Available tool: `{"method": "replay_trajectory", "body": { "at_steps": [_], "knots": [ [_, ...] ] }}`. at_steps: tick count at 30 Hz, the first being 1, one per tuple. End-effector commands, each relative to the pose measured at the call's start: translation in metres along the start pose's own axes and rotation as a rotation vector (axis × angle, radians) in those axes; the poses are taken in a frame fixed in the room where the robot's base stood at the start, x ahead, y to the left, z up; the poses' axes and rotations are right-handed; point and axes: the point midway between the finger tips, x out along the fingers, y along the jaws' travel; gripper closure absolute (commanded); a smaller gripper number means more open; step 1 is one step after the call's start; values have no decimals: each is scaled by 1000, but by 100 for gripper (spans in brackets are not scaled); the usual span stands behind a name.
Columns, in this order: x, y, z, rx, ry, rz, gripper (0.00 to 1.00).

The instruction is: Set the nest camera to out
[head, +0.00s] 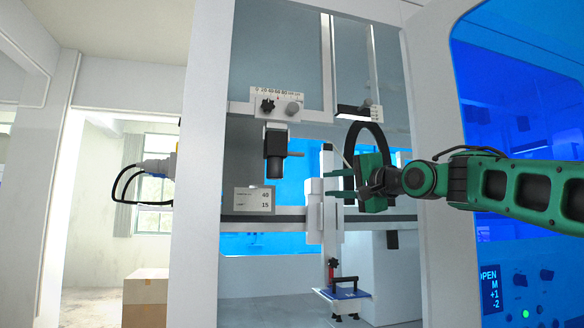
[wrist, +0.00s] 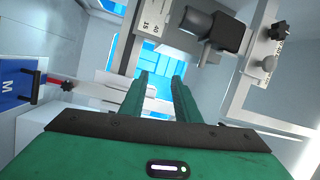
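A black cylindrical camera (head: 275,141), which looks like the nest camera, hangs under a white scale plate (head: 278,98) in the head view. A short rod (head: 296,154) sticks out to its right. The plate carries a black star knob (head: 267,105) and a grey round knob (head: 293,108). The scale reading is too small to tell. In the wrist view the camera (wrist: 215,32) is at the upper right, with the star knob (wrist: 278,31) beyond it. My gripper (head: 338,183) is open and empty, to the right of and below the camera, touching nothing visible.
A small sign (head: 253,201) reads 40 and 15. A white vertical column (head: 329,215) stands behind my gripper. A blue plate (head: 343,294) with a black handle sits below. White frame posts border the opening.

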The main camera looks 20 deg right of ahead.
Motion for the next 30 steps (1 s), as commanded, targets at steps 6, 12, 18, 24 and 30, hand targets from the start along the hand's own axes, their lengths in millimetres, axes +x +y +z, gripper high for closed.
{"method": "replay_trajectory", "body": {
  "at_steps": [6,12,18,24,30],
  "knots": [
    [9,-69,22,100,-75,-164,71],
    [27,-76,25,108,-81,-174,71],
    [63,-81,28,107,-81,-172,71],
    [93,-86,29,107,-80,-172,71],
    [109,-90,30,107,-78,-173,71]
  ]
}}
